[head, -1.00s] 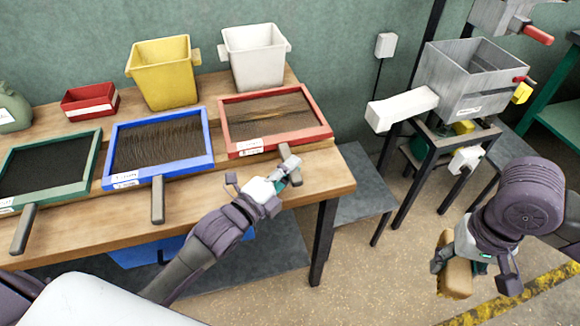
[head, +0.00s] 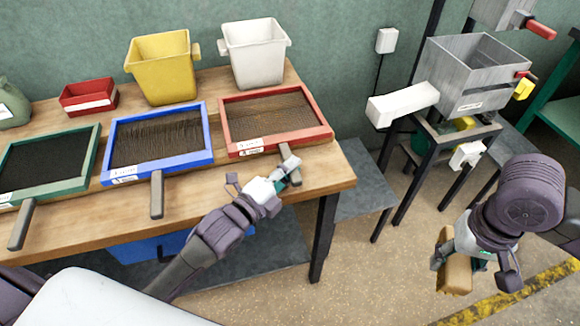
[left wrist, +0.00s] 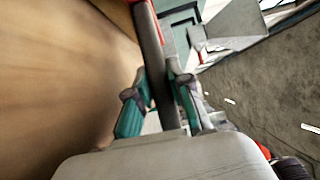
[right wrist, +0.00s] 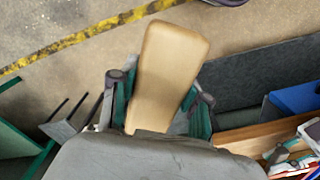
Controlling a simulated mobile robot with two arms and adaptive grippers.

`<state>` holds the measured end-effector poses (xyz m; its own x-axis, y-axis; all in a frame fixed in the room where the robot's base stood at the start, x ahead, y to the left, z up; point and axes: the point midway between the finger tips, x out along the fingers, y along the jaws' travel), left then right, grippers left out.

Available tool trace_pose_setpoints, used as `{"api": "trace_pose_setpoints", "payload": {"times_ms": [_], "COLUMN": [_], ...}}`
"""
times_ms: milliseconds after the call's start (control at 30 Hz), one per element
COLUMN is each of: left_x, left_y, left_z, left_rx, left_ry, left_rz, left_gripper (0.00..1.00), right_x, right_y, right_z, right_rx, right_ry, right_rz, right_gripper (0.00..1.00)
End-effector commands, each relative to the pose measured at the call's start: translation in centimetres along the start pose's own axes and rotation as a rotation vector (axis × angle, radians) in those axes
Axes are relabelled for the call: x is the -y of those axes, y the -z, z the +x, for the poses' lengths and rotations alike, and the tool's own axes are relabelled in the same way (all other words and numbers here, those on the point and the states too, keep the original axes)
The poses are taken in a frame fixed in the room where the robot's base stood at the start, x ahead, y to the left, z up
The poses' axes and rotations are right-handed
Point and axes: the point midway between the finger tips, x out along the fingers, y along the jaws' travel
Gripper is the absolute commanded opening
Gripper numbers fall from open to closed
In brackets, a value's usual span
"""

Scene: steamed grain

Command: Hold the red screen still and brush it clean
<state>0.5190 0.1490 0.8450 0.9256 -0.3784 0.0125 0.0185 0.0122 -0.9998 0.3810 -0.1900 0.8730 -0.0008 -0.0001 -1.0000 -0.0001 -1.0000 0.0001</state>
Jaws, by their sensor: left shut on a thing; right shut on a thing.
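The red screen (head: 316,137) lies at the right end of the wooden table, its mesh brown with fine lines across it. My left gripper (head: 287,172) is shut on the screen's handle at the table's front edge. In the left wrist view the dark grey handle (left wrist: 151,40) runs between the teal fingers of that gripper (left wrist: 155,85). My right gripper (head: 468,262) is shut on a tan, block-shaped brush (head: 456,275), held over the floor to the right, apart from the screen. The brush (right wrist: 168,70) also fills the jaws in the right wrist view; its bristles are not visible.
A blue screen (head: 207,130) and a green screen (head: 93,155) lie left of the red one. Behind stand a red tray (head: 88,98), a yellow bin (head: 160,70) and a white bin (head: 255,55). A grey hopper machine (head: 470,80) stands right of the table.

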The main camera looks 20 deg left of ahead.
Motion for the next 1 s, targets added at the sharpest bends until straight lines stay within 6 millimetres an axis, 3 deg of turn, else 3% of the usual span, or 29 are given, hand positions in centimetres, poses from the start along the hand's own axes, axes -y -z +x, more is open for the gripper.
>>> {"api": "trace_pose_setpoints", "payload": {"times_ms": [933, 967, 1000], "left_x": [-0.11, -0.11, -0.11], "left_y": [-0.01, -0.01, -0.01], "left_z": [0.01, 0.01, 0.01], "left_rx": [-0.001, -0.001, -0.001], "left_ry": [0.006, 0.006, 0.006], "left_rz": [0.004, 0.004, 0.004], "left_gripper": [0.0, 0.21, 0.28], "right_x": [0.0, 0.0, 0.0], "right_y": [0.01, 0.01, 0.01], "right_z": [-0.23, -0.23, -0.23], "right_rx": [0.0, 0.0, 0.0], "right_ry": [0.0, 0.0, 0.0], "right_rz": [0.0, 0.0, 0.0], "right_gripper": [0.19, 0.19, 0.19]}}
